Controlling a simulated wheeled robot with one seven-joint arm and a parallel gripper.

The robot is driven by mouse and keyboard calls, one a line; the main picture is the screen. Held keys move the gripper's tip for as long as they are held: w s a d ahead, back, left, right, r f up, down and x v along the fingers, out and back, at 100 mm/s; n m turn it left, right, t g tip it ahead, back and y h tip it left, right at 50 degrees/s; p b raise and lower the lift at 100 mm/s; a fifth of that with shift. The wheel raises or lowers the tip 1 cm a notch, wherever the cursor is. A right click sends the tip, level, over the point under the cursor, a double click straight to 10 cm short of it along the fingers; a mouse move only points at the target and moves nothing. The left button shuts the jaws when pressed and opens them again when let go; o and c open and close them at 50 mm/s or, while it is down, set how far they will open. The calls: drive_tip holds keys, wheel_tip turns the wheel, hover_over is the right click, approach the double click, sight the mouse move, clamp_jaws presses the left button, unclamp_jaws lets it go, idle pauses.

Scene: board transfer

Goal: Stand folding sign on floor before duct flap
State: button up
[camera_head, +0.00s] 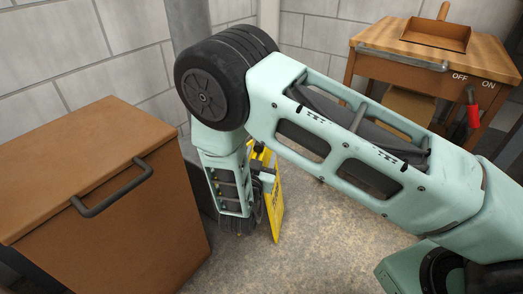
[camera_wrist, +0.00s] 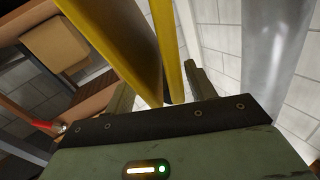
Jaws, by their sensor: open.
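The folding sign (camera_head: 277,208) is yellow with dark markings. It shows partly behind my arm in the head view, its panel upright or slightly tilted near the floor. In the wrist view the sign (camera_wrist: 118,32) is close, its yellow panels running between my fingers. My gripper (camera_wrist: 158,78) is open, with one finger on each side of the sign's edges; I see no clear grip on it. Whether the sign touches the floor is unclear. I cannot make out a duct flap.
A brown cabinet (camera_head: 90,165) with a dark handle stands at the left. A wooden workbench (camera_head: 365,65) with OFF and ON labels and a red lever (camera_head: 473,115) stands at the back right. A grey metal pipe (camera_wrist: 276,55) rises beside the gripper. Concrete floor (camera_head: 325,245) is clear in front.

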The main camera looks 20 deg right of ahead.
drive_tip(key=p+v, duration=0.3)
drive_tip(key=v, duration=0.6)
drive_tip(key=w+a+r+n+g+y, duration=0.15)
drive_tip(key=a+r+g+y, duration=0.3)
drive_tip(key=a+y, duration=0.5)
drive_tip(key=s+a+r+n+g+y, duration=0.4)
drive_tip(key=s+r+n, duration=0.1)
drive_tip(key=s+r, duration=0.15)
drive_tip(key=s+d+r+n+g+h, duration=0.1)
drive_tip(key=s+d+r+n+g, duration=0.2)
drive_tip(key=s+d, duration=0.4)
drive_tip(key=s+d+r+n+g+h, duration=0.2)
drive_tip(key=s+d+r+n, duration=0.4)
drive_tip(key=s, duration=0.5)
drive_tip(key=shift+s+d+g, duration=0.4)
drive_tip(key=shift+d+g, duration=0.1)
drive_tip(key=shift+g, duration=0.35)
drive_tip(key=shift+r, duration=0.15)
